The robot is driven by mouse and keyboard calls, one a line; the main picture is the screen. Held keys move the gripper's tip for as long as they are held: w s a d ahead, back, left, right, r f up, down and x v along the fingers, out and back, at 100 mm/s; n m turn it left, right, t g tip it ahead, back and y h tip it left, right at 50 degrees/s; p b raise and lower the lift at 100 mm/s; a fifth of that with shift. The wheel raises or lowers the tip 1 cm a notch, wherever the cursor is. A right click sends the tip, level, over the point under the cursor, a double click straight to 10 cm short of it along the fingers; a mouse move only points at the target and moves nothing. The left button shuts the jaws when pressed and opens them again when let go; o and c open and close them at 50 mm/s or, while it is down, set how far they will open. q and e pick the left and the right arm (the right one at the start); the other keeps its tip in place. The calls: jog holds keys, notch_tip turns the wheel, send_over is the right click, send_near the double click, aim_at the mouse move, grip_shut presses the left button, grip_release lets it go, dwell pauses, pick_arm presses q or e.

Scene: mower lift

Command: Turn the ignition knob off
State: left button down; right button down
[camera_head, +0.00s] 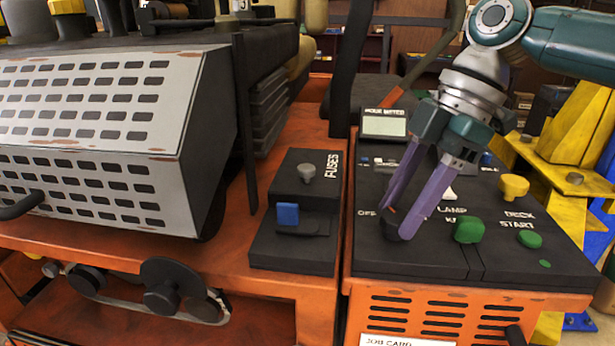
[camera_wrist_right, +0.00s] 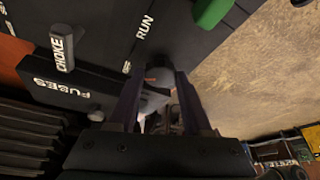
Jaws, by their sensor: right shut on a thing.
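The dark ignition knob (camera_head: 391,232) is on the black control panel (camera_head: 375,262), just right of the OFF label. My right gripper (camera_head: 399,222) reaches down from the upper right with its purple fingers shut on the knob. The fingers hide much of it, so its pointer direction cannot be told. In the right wrist view the knob (camera_wrist_right: 158,76) is a dark, round shape between the two fingertips (camera_wrist_right: 156,84), with the RUN label close by. My left gripper is not in view.
A green knob (camera_head: 468,230), a green DECK START button (camera_head: 529,239) and a yellow knob (camera_head: 513,187) stand right of the fingers. A fuse box (camera_head: 295,250) with a blue fuse (camera_head: 288,214) is to the left. An hour meter (camera_head: 385,125) stands behind.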

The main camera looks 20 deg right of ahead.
dwell(0.4)
jog(key=shift+c, duration=1.8)
grip_release()
jog(key=b+v, duration=0.1)
jog(key=v, duration=0.8)
jog(key=shift+r, duration=0.4)
jog(key=shift+d, duration=0.1)
